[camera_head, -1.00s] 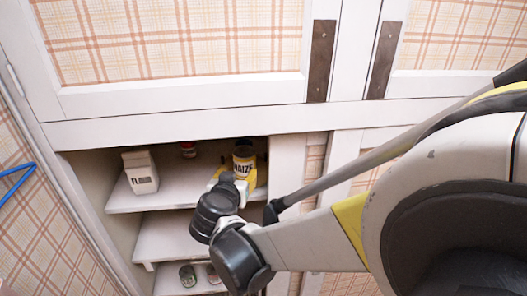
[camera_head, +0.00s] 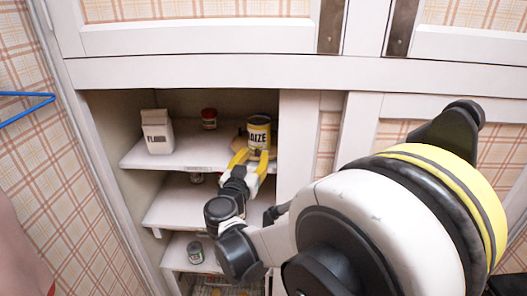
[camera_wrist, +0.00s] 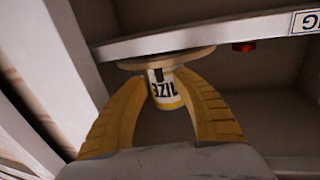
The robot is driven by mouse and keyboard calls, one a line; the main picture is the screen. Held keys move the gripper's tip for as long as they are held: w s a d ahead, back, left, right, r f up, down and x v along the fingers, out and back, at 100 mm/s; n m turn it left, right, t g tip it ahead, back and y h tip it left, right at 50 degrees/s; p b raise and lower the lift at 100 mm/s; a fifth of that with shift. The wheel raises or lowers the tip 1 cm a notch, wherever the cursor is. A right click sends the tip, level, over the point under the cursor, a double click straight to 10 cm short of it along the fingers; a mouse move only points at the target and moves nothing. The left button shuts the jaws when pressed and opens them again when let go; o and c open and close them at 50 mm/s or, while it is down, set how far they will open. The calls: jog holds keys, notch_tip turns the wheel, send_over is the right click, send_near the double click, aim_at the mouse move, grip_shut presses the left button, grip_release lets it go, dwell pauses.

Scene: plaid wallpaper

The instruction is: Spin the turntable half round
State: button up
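The turntable shows as a round wooden disc (camera_wrist: 200,56) in the wrist view, which is turned upside down. In the head view only a tan bit (camera_head: 241,142) shows beside the can. A maize can (camera_head: 259,132) with a yellow and white label stands upright on it; it also shows in the wrist view (camera_wrist: 164,90). My gripper (camera_head: 253,156) is at the shelf front with its yellow fingers spread, one on either side of the can. In the wrist view the fingertips (camera_wrist: 161,77) are close to the can and disc; I cannot tell whether they touch.
A flour box (camera_head: 157,132) and a red-lidded jar (camera_head: 209,119) stand left on the same shelf (camera_head: 178,160). Lower shelves hold more jars (camera_head: 195,252). The white cabinet panel (camera_head: 297,140) is close at the right. A blue hanger (camera_head: 25,105) is at far left.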

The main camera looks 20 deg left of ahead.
aim_at(262, 148)
jog(key=shift+w, duration=1.35)
grip_shut()
jog(key=shift+w+d+n+y+b, duration=0.15)
jog(key=shift+d+n+y+b, duration=0.2)
jog(key=shift+d+n+y, duration=0.6)
jog(key=shift+a, duration=0.4)
grip_release()
